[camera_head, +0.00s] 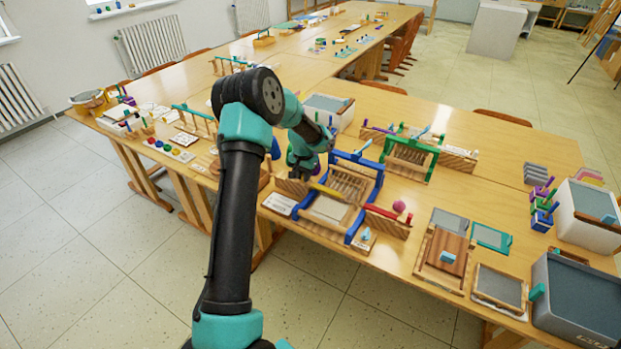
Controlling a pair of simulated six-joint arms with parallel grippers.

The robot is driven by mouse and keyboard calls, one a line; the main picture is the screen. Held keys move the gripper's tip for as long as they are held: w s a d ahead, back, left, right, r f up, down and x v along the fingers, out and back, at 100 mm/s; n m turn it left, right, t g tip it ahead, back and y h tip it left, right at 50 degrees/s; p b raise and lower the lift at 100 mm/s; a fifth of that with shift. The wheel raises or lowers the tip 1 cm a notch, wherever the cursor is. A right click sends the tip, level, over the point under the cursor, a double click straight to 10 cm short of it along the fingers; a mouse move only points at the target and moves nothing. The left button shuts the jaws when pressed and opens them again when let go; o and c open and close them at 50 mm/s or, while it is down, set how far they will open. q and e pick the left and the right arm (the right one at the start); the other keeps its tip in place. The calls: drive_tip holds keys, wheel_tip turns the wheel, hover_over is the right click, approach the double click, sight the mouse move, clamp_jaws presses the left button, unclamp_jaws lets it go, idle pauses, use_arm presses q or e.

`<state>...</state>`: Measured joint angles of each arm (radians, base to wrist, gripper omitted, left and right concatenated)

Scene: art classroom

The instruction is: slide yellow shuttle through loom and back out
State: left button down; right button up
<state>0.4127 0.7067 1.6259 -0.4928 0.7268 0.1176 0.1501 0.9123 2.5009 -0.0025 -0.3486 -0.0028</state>
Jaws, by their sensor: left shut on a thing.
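A loom with a blue frame (376,183) and wooden parts stands near the front edge of the table. The yellow shuttle (329,192) is a thin bar at the loom's left side, with its right part reaching between the frame's sides over the loom. My left gripper (304,178) is at the left side of the loom, shut on the left end of the yellow shuttle. My arm and gripper hide that end. How far the shuttle reaches inside is hard to tell. My right gripper is not in view.
A green-framed loom (409,157) stands behind. Wooden frames and grey bins (577,300) fill the right side. Some table is bare at the back right.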

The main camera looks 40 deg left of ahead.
use_arm(q)
drive_tip(key=a, duration=0.3)
drive_tip(key=s+a, duration=0.1)
drive_tip(key=a, duration=0.7)
drive_tip(key=shift+s, duration=0.4)
drive_tip(key=c, duration=1.1)
unclamp_jaws()
drive_tip(key=shift+r, duration=0.1)
drive_tip(key=shift+r, duration=0.2)
wheel_tip(320, 180, up, 17)
drive_tip(key=shift+s+f, duration=0.1)
